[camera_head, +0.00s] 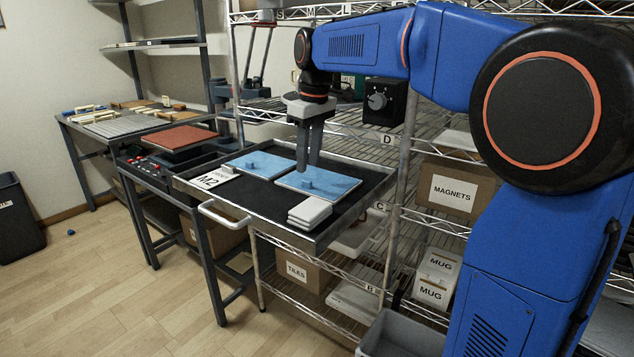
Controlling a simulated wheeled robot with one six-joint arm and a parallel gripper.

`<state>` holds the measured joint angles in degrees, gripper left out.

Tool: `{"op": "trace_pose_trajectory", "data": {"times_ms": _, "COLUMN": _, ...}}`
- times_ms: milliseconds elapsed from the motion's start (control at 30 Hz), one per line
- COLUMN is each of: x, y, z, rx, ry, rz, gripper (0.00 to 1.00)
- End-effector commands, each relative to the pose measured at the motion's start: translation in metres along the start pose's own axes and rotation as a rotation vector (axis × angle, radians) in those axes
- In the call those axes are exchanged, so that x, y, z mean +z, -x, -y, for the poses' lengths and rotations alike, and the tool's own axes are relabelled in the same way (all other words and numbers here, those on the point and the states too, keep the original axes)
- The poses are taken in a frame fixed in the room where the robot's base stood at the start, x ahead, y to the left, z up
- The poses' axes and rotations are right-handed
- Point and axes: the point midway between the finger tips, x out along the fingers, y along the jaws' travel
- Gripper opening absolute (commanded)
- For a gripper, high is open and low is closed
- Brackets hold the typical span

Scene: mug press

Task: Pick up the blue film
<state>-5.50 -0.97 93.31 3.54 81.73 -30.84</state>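Two light-blue flat sheets with small blue knobs lie in the pulled-out dark tray (345,222). The left blue film (272,170) is in the tray's left-middle part. The right blue film (335,190) is in its right part. My gripper (308,168) points straight down over the back of the right film, with its fingertips just behind and above that film's knob (308,184). The two grey fingers look close together. I cannot tell whether they touch the film or whether anything is between them.
White tiles (310,211) are stacked at the tray's front corner, and an M2 label (208,181) lies at its left. A press with a red plate (180,138) stands left of the tray. Wire shelving with boxes is behind and right. The floor at left is mostly clear.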

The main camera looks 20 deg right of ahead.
Motion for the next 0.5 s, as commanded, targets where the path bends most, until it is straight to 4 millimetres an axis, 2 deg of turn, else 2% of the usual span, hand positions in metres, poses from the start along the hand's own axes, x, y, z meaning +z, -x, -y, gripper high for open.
{"op": "trace_pose_trajectory", "data": {"times_ms": 133, "x": 0.0, "y": -0.011, "z": -0.001, "rx": 0.0, "ry": 0.0, "rz": 0.0, "gripper": 0.31}}
{"op": "trace_pose_trajectory", "data": {"times_ms": 400, "x": 0.001, "y": -0.046, "z": -0.003, "rx": -0.001, "ry": 0.0, "rz": 0.001, "gripper": 0.31}}
{"op": "trace_pose_trajectory", "data": {"times_ms": 500, "x": 0.001, "y": -0.052, "z": -0.003, "rx": 0.0, "ry": 0.0, "rz": 0.001, "gripper": 0.31}}
